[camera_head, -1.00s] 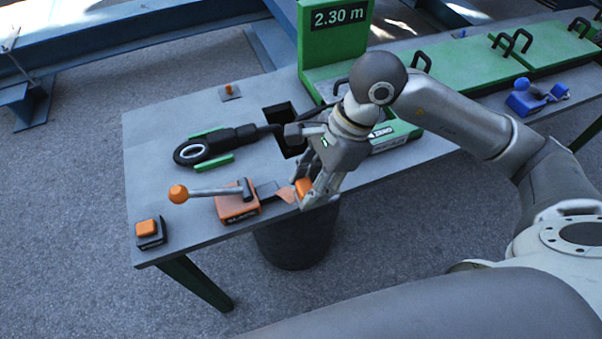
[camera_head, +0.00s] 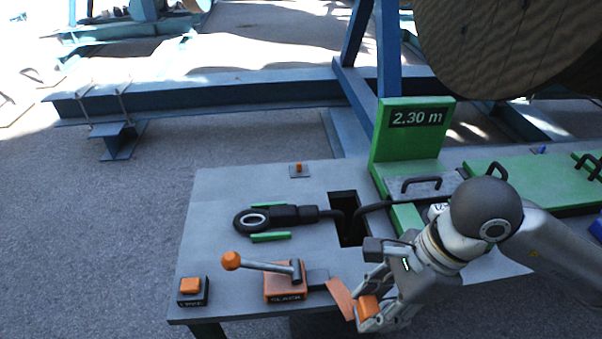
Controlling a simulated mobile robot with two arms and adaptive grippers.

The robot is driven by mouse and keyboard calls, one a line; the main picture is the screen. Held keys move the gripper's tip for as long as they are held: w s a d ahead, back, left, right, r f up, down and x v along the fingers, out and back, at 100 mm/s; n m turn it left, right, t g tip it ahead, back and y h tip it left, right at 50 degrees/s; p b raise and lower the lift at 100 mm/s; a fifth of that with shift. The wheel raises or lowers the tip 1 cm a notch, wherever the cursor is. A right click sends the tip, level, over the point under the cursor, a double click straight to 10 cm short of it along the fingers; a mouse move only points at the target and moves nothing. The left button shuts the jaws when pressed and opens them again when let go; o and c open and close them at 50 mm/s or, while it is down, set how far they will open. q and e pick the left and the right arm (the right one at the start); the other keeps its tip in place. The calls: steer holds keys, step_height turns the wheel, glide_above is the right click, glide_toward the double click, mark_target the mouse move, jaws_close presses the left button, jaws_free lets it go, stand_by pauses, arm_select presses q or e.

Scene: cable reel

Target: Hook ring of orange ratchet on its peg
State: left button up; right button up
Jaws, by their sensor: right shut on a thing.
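My right gripper (camera_head: 366,309) is shut on an orange block (camera_head: 368,306), which I take for part of the orange ratchet. A flat reddish-orange piece (camera_head: 341,298) slants up and left from the fingers. Whether it is joined to the block is unclear. The gripper is near the table's front edge, right of the orange lever box. No ring on the held part can be made out. A small orange peg (camera_head: 298,168) stands upright on a little plate at the table's back, apart from the gripper. My left gripper is not in view.
On the grey table (camera_head: 218,228) are the orange lever box (camera_head: 284,287), a small box with an orange button (camera_head: 190,287), and a black cable end with a ring (camera_head: 254,219) between green guides. A dark opening (camera_head: 345,214) and a green display stand (camera_head: 411,145) are beyond the gripper.

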steer(key=shift+r, duration=0.1)
steer(key=shift+r+p, duration=1.65)
steer(key=shift+r, duration=0.95)
steer(key=shift+f, duration=0.15)
